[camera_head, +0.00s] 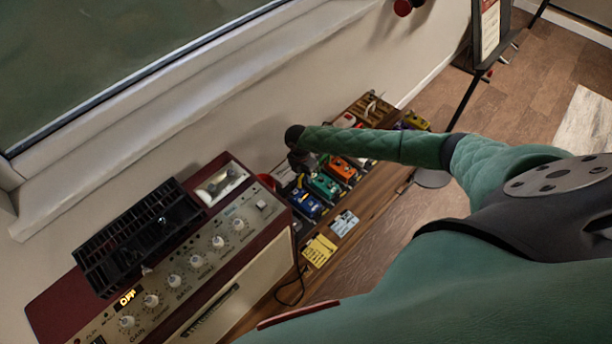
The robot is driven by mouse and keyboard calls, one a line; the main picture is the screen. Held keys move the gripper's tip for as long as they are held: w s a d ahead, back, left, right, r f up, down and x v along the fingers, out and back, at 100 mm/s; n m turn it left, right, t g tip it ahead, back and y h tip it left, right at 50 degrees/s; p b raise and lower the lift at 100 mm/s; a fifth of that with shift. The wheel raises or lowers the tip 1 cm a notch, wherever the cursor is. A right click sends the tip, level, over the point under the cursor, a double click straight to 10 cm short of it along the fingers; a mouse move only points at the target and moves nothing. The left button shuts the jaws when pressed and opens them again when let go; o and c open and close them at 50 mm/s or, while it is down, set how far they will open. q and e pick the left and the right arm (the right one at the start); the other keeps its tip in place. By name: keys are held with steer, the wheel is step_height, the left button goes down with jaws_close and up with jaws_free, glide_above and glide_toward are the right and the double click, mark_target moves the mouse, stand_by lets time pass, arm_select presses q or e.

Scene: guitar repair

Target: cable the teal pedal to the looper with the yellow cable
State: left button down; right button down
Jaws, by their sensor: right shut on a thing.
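The teal pedal (324,186) sits in a row of pedals on the wooden bench, between a blue pedal (305,204) and an orange pedal (342,168). My right gripper (299,162) points down at the wall side of this row, just behind the teal pedal. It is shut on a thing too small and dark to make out. I cannot pick out the yellow cable, and cannot tell which pedal is the looper. My right forearm crosses over the far part of the row and hides some of it. My left gripper is not in view.
A dark red amplifier (233,235) with knobs stands at the left, a black slotted tray (137,233) on top. A yellow note (319,250) and a pale blue note (344,222) lie before the pedals. A yellow pedal (417,120) is at the far end. A stand is beyond.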

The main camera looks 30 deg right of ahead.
steer(key=c, duration=1)
jaws_free()
steer(key=shift+c, duration=0.2)
